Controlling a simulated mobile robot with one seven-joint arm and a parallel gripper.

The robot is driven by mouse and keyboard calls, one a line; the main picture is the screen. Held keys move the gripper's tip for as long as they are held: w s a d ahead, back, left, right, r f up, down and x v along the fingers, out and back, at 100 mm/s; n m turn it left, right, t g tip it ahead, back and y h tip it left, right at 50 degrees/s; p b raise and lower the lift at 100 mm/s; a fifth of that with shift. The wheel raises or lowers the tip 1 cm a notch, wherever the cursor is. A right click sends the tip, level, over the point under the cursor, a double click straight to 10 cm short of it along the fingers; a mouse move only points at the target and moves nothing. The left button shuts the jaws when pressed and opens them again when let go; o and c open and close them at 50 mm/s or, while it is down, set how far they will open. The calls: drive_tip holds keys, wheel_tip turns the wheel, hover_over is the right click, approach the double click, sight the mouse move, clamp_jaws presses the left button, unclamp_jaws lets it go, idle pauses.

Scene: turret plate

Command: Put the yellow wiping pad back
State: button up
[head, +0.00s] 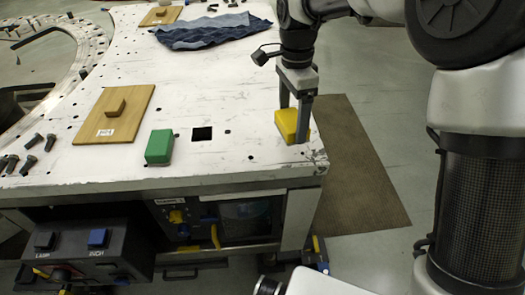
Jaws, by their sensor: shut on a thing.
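The yellow wiping pad (288,125) is at the right front corner of the white plate. My gripper (294,130) points down over it, with its fingers shut on the pad. The near finger covers part of the pad's right side. I cannot tell whether the pad touches the plate or is slightly above it. A green pad (159,147) lies on the plate to the left. A square dark hole (202,134) is in the plate between the two pads.
A wooden board with a knob (113,114) and several dark bolts (33,142) lie on the left of the white plate (225,85). A blue cloth (209,31) lies at the back. A control box with LAMP and INCH buttons (85,255) is below the front edge. A brown mat (358,180) lies on the floor.

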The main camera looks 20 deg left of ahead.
drive_tip(key=s+a+r+m, duration=0.2)
drive_tip(key=a+r, duration=0.1)
drive_tip(key=a, duration=0.4)
drive_tip(key=shift+t, duration=0.3)
wheel_tip(320, 180, down, 10)
drive_tip(key=shift+a+r+b, duration=0.1)
drive_tip(key=shift+b, duration=0.65)
drive_tip(key=o, duration=0.9)
drive_tip(key=shift+o, duration=0.2)
wheel_tip(320, 180, up, 12)
drive_tip(key=p, duration=0.1)
